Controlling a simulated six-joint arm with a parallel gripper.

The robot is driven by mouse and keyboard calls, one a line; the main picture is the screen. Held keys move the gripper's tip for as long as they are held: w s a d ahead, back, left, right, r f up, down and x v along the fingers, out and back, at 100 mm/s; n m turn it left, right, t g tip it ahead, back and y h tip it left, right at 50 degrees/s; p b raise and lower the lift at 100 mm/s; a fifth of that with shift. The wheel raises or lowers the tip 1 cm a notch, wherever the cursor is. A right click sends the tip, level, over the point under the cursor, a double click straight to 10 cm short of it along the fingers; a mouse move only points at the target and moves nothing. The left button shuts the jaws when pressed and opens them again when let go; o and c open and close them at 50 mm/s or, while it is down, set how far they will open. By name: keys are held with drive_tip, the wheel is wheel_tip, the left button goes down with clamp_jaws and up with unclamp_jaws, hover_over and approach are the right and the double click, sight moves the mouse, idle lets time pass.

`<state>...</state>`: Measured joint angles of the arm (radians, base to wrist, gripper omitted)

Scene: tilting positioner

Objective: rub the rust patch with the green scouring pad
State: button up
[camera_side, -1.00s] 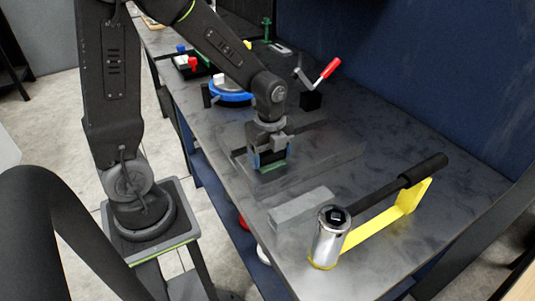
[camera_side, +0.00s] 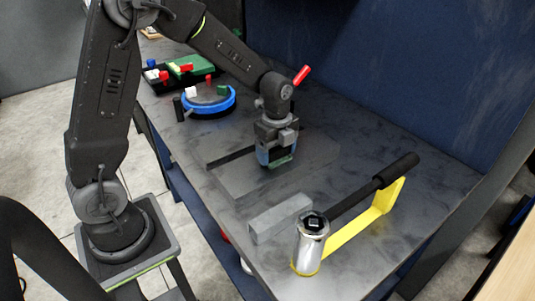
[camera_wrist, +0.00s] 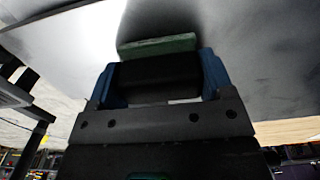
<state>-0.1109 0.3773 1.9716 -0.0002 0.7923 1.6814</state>
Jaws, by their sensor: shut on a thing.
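My gripper (camera_side: 275,158) points down over the grey plate (camera_side: 235,182) on the bench. In the wrist view its two blue fingers (camera_wrist: 162,80) are shut on the black backing block (camera_wrist: 160,72) of the green scouring pad (camera_wrist: 157,46). The pad also shows under the fingers in the side view (camera_side: 281,162), close to the plate's surface. I cannot tell whether it touches. No rust patch can be made out in either view; the gripper hides part of the plate.
In front stand a grey bar (camera_side: 280,217), a shiny metal cylinder (camera_side: 310,245) and a yellow bracket (camera_side: 365,222) with a black handle (camera_side: 375,187). Behind are a blue ring fixture (camera_side: 210,106), a tray of coloured parts (camera_side: 160,80) and a red handle (camera_side: 302,75).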

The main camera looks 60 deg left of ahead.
sight(239, 177)
drive_tip(key=shift+s, duration=5.5)
wheel_tip(239, 177, up, 8)
drive_tip(key=shift+r, duration=0.15)
drive_tip(key=shift+w, duration=0.2)
